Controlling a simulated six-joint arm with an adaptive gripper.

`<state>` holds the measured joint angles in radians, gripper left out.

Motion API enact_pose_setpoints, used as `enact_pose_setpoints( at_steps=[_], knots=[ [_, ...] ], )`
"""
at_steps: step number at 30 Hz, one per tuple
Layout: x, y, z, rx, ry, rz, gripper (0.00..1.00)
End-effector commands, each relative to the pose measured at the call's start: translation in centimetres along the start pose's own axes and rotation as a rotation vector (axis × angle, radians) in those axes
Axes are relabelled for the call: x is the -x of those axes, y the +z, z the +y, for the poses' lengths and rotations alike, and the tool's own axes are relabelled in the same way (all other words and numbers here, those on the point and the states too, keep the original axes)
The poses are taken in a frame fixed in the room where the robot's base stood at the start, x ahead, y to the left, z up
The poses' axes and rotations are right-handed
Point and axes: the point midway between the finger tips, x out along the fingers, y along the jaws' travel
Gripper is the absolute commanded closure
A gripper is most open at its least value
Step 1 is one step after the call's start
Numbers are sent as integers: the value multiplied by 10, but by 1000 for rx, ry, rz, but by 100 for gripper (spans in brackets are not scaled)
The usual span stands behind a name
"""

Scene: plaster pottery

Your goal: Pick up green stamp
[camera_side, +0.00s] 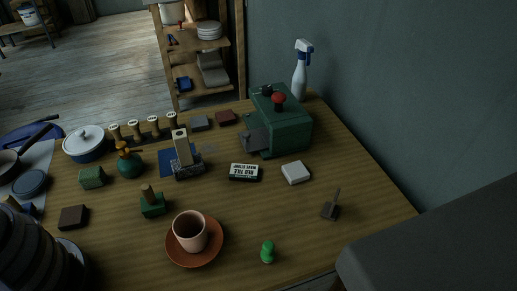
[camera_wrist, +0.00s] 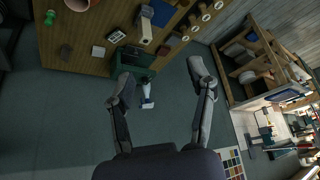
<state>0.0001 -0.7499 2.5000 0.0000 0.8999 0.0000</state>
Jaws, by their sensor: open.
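A small green knob-shaped stamp (camera_side: 267,251) stands upright near the front edge of the wooden table, right of the saucer; it also shows at the upper left of the wrist view (camera_wrist: 50,18). A second piece, a green block with a wooden handle (camera_side: 152,203), stands left of the cup. The frames do not settle which one is the green stamp. My gripper (camera_wrist: 160,84) is open and empty, its fingers spread wide. In the wrist view the fingers lie over the floor beyond the table, away from both green pieces. My gripper cannot be made out in the side view.
A pink cup (camera_side: 190,231) sits on an orange saucer (camera_side: 195,256) between the two green pieces. A white block (camera_side: 295,172), a black box (camera_side: 244,172) and a dark tool (camera_side: 331,209) lie nearby. A green machine (camera_side: 288,133) and spray bottle (camera_side: 300,75) stand at the back.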

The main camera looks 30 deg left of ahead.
Motion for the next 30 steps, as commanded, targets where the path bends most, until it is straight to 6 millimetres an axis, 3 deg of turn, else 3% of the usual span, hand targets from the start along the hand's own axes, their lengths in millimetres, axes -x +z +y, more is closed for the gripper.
enact_pose_setpoints(
  at_steps=[8, 14, 23, 30],
  knots=[
    [-3, -2, 3, 10, 16, -25, 45],
    [-33, -20, 36, 113, 154, -237, 45],
    [-112, -49, 116, 416, 392, -697, 45],
    [-197, -54, 177, 723, 494, -1031, 45]
  ],
)
